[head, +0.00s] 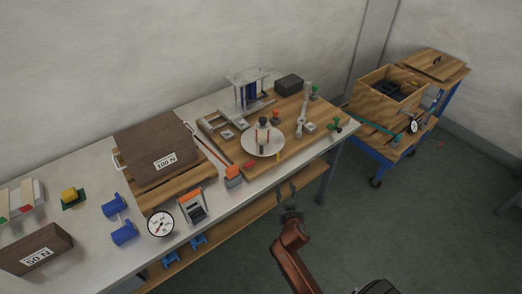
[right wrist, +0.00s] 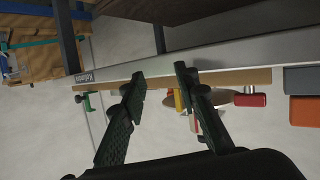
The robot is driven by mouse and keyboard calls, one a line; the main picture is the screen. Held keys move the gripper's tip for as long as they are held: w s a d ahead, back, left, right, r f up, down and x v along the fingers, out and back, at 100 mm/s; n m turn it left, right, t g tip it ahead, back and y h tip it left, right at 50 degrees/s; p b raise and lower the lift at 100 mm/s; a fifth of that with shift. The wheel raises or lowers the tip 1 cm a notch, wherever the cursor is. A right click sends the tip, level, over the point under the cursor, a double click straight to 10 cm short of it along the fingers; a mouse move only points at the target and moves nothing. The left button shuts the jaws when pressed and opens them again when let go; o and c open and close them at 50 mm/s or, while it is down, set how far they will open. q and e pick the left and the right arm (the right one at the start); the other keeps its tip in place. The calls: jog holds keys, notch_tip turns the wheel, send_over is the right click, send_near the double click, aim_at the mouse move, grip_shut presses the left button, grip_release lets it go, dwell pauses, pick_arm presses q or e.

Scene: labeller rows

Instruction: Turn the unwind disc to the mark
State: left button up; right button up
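The unwind disc (head: 262,140) is a pale round plate on a wooden board, with upright pins, one dark and red-topped, standing on it. A small yellow post (head: 279,156), perhaps the mark, stands at its front right edge; a yellow piece also shows in the right wrist view (right wrist: 179,100). My right gripper (head: 287,189) is in front of the table edge, apart from the disc. In the right wrist view its two fingers (right wrist: 160,78) are spread with nothing between them. The disc is partly hidden there behind a finger. My left gripper is not in view.
The table's front edge (right wrist: 230,55) lies close to my right gripper. A green-handled clamp (head: 336,125) is at the right. A blue cart (head: 375,152) stands beyond; floor between is clear.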

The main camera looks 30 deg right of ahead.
aim_at(262, 150)
jog(key=w+a+r+t, duration=0.4)
jog(key=w+r, duration=0.5)
jog(key=r, duration=0.1)
jog(key=x, duration=0.7)
jog(key=shift+a+r, duration=0.15)
jog(key=shift+a, duration=0.1)
jog(key=shift+w+d, duration=0.3)
jog(key=shift+w, duration=0.3)
jog(key=shift+c, duration=0.5)
grip_shut()
